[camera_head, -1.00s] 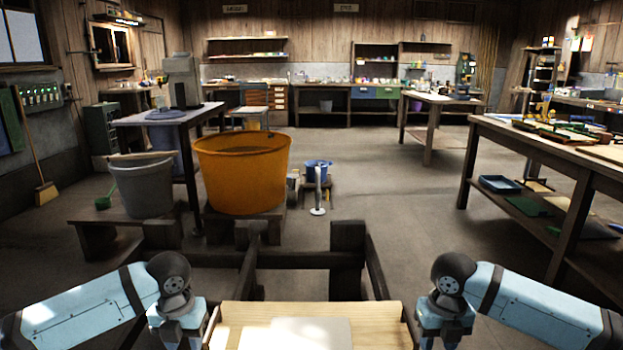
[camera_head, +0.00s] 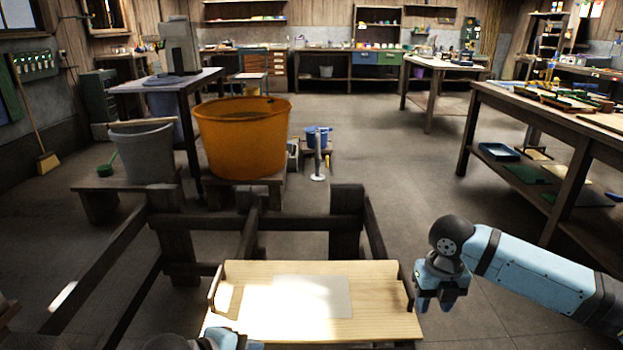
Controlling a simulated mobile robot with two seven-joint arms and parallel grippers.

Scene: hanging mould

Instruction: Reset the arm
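My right arm comes in from the right. Its gripper (camera_head: 435,303) hangs pointing down just right of the pale wooden board (camera_head: 375,325), apart from it and empty. Its two dark fingers show a gap between them. My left arm is mostly out of view. Only a dark joint and a bit of light blue of my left arm (camera_head: 205,343) show at the bottom edge, in front of the board's lower left. The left fingers are hidden or cut off. A pale flat sheet (camera_head: 335,295) lies on the board.
A dark wooden frame (camera_head: 347,215) stands around and behind the board. An orange tub (camera_head: 243,140) and a grey bucket (camera_head: 146,155) rest on low stands beyond it. A workbench (camera_head: 545,115) stands at the right. The floor (camera_head: 405,170) in the middle is clear.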

